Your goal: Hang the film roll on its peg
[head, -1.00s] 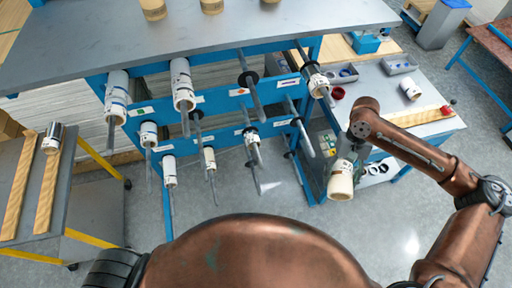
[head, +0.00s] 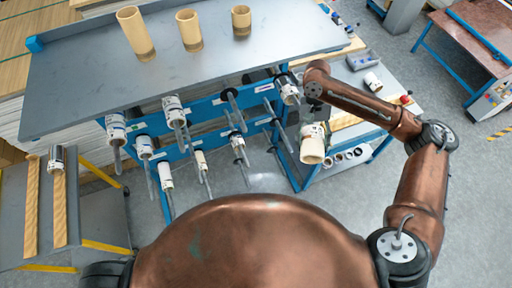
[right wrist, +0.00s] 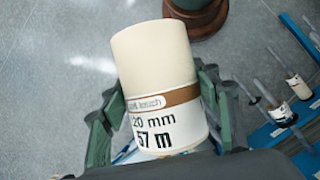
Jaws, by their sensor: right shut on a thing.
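The film roll (head: 312,148) is a cream cylinder with a white label band, held by my right gripper (head: 315,127) to the right of the rack. In the right wrist view the roll (right wrist: 155,50) is between the green fingers of my right gripper (right wrist: 155,115), its label reading "20 mm" and "57 m". The blue rack (head: 205,108) carries long grey pegs, several with rolls. An upper peg (head: 238,115) with a black disc shows no roll. The roll is apart from the pegs. My left gripper is not in view.
A grey shelf top (head: 100,75) above the pegs holds cardboard tubes (head: 136,33). A side table (head: 75,220) with wooden strips and a silver-capped roll (head: 56,158) stands left. A bench with bins (head: 362,62) is behind my right arm. Peg tips jut toward me.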

